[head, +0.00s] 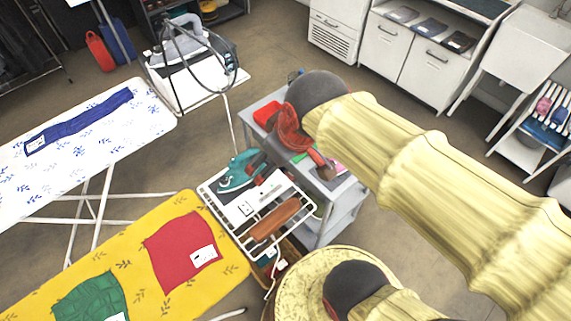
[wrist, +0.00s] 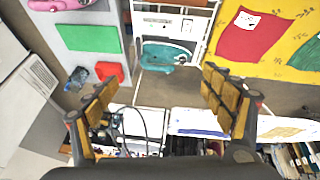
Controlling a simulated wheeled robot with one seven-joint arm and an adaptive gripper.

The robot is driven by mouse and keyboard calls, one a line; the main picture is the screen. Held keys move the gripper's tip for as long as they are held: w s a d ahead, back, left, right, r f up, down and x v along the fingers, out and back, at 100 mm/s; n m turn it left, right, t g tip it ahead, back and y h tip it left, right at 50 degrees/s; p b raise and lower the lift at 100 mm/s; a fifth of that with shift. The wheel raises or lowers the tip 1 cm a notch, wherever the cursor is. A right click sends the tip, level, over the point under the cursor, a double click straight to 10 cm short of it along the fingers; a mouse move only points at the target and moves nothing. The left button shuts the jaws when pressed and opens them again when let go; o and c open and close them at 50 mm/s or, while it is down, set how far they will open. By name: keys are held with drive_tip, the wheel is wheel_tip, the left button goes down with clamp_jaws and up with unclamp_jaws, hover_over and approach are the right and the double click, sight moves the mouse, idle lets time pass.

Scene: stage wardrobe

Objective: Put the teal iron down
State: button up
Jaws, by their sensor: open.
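The teal iron (head: 236,171) sits on the white wire-framed rest (head: 222,203) at the end of the yellow ironing board. In the wrist view the teal iron (wrist: 168,55) lies between the rest's white side rails, beyond my fingertips. My gripper (head: 287,168) is above and beside the iron, over the grey cart's edge. In the wrist view my gripper (wrist: 160,92) has its two fingers wide apart with nothing between them. The iron looks apart from both fingers. Part of the rest and cart is hidden behind my arm in the head view.
The yellow ironing board (head: 135,250) holds a red cloth (head: 182,250) and a green cloth (head: 90,300). A brown padded roll (head: 275,219) lies on the rest. The grey cart (head: 332,215) carries red, green and pink items. A white ironing board (head: 60,175) stands left.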

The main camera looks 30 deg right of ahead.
drive_tip(key=s+m, duration=0.3)
drive_tip(key=s, duration=0.1)
drive_tip(key=shift+r+t, duration=0.3)
drive_tip(key=shift+r, duration=0.1)
drive_tip(key=shift+c, duration=0.5)
idle(1.0)
